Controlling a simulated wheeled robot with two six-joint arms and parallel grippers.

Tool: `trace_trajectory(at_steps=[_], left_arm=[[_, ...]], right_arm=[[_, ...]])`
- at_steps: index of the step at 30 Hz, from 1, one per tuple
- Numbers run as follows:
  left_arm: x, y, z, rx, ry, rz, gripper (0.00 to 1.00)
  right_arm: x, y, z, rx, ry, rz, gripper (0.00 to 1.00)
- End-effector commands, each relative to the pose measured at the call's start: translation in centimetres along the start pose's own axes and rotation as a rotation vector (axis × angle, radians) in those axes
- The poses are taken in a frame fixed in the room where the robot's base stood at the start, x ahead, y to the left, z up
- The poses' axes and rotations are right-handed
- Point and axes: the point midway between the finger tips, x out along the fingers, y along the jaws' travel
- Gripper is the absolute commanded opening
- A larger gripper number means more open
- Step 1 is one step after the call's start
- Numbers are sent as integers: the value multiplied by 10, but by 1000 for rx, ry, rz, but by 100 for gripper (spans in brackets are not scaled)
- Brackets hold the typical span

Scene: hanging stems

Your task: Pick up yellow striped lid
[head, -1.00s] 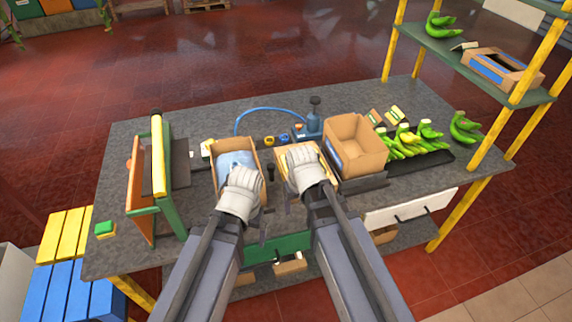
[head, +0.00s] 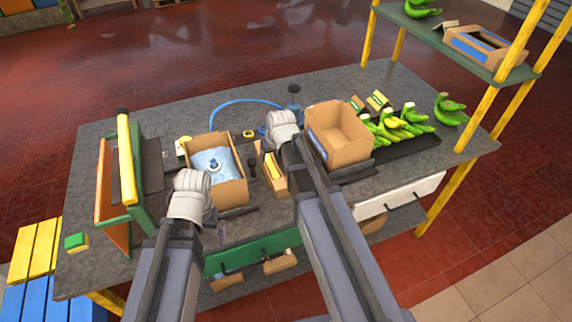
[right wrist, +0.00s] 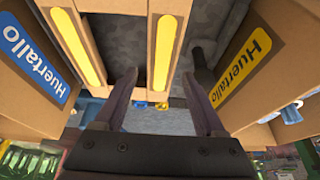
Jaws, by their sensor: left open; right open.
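The yellow striped lid (head: 273,178) is brown cardboard with a yellow stripe, lying on the table between two open boxes. My right arm hides part of it in the head view. In the right wrist view two cardboard strips with yellow stripes show, one of them (right wrist: 165,50) between the fingers in the picture; I cannot tell whether both belong to one lid. My right gripper (right wrist: 158,78) is open and empty, over the far end of the lid. It also shows in the head view (head: 284,122). My left gripper (head: 192,180) is open at the near left corner of the left box.
The left open box (head: 235,194) holds a blue-white bag. The right open box (head: 345,152) stands close beside my right gripper. Bananas (head: 404,123) lie further right, and a green frame (head: 140,175) stands at the left. A blue hose (head: 238,102) lies behind.

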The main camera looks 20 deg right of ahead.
Motion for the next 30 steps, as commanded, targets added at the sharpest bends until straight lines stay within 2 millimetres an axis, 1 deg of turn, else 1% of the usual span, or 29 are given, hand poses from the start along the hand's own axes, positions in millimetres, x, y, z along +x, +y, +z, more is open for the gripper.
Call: trace_trajectory(at_steps=[5, 8, 15, 18, 26, 30], left_arm=[[3, 0, 0, 0, 0, 0, 100], [12, 1, -1, 0, 0, 0, 100], [41, 4, -2, 0, 0, 0, 100], [48, 4, -3, 0, 0, 0, 100], [46, 4, -3, 0, 0, 0, 100], [46, 4, -3, 0, 0, 0, 100]], right_arm=[[4, 0, 0, 0, 0, 0, 72], [13, -1, 1, 0, -1, 0, 72], [44, -3, 1, 0, -1, 0, 72], [52, -3, 0, 0, -1, 0, 72], [51, -3, 0, 0, -1, 0, 72], [51, -3, 0, 0, -1, 0, 57]])
